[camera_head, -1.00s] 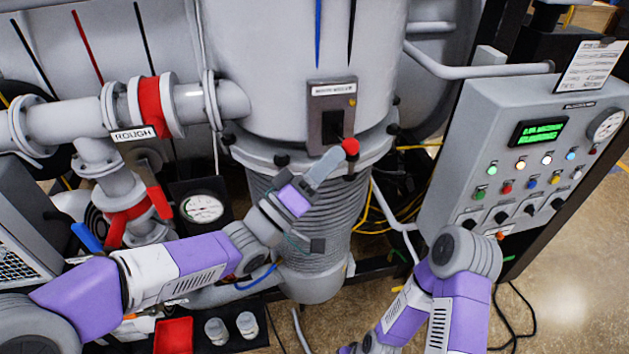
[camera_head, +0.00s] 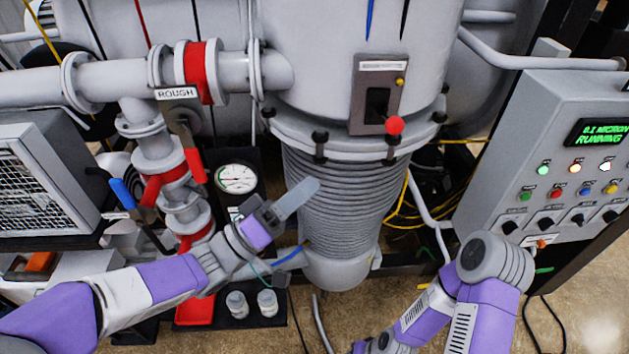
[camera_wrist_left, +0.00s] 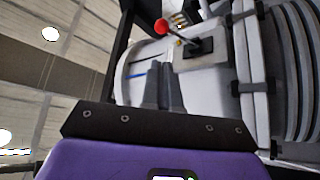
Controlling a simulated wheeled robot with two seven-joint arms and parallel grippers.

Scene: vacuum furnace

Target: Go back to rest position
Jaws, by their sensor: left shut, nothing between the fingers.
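My left gripper (camera_head: 299,197) is in front of the ribbed bellows of the furnace, pointing up and to the right. It is shut and empty. In the left wrist view its two grey fingers (camera_wrist_left: 163,85) lie together. The red-knobbed lever (camera_head: 394,125) on its grey switch plate (camera_head: 363,95) is above and to the right of the gripper, apart from it. The lever also shows in the left wrist view (camera_wrist_left: 163,27), beyond the fingertips. My right arm comes in at the lower right, and its gripper is out of the picture.
A control panel (camera_head: 545,150) with a green display reading RUNNING stands at the right. The ROUGH pipe (camera_head: 120,80) with red valve parts and a round gauge (camera_head: 237,178) is at the left. Two small white cups (camera_head: 252,303) and a red tray (camera_head: 195,312) are below my left forearm.

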